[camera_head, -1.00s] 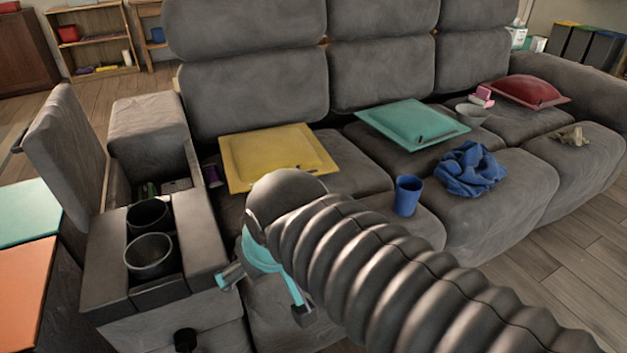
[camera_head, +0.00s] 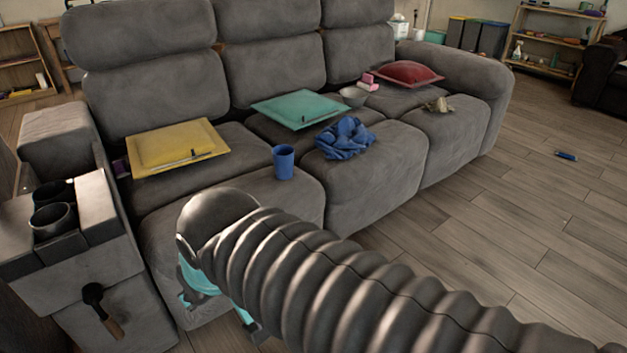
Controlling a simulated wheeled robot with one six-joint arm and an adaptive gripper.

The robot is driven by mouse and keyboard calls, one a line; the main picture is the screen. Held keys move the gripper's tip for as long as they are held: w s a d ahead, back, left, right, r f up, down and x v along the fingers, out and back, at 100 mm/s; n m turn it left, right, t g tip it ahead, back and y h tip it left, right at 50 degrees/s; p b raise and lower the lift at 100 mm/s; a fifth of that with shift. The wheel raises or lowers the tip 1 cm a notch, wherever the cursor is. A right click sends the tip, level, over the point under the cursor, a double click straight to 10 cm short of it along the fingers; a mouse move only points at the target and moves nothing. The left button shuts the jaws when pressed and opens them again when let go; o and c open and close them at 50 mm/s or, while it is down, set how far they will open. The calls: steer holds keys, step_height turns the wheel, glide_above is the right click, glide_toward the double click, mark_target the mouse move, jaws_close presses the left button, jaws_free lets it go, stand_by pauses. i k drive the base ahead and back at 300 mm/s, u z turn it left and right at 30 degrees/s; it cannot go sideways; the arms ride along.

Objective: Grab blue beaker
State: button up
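The blue beaker (camera_head: 284,162) stands upright on the front part of the grey sofa's seat (camera_head: 240,190), left of a crumpled blue cloth (camera_head: 345,139). My gripper (camera_head: 218,302) shows in part at the lower left, below and to the left of the beaker and apart from it. My ribbed arm covers much of it. Its turquoise parts show low in front of the sofa, and I cannot see whether the fingers are open or shut.
A yellow cushion (camera_head: 178,148), a teal cushion (camera_head: 303,109), a grey bowl (camera_head: 353,97) and a red cushion (camera_head: 407,74) lie on the sofa. The armrest at left has dark cup holders (camera_head: 54,221). The wooden floor (camera_head: 500,215) at right is mostly clear.

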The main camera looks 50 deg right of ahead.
mark_target(284, 163)
steer(key=z, duration=0.8)
steer(key=i, duration=0.65)
steer(key=z, duration=1.1)
steer(key=k, duration=0.65)
steer(key=z, duration=0.75)
steer(key=i, duration=1)
steer(key=u, duration=0.65)
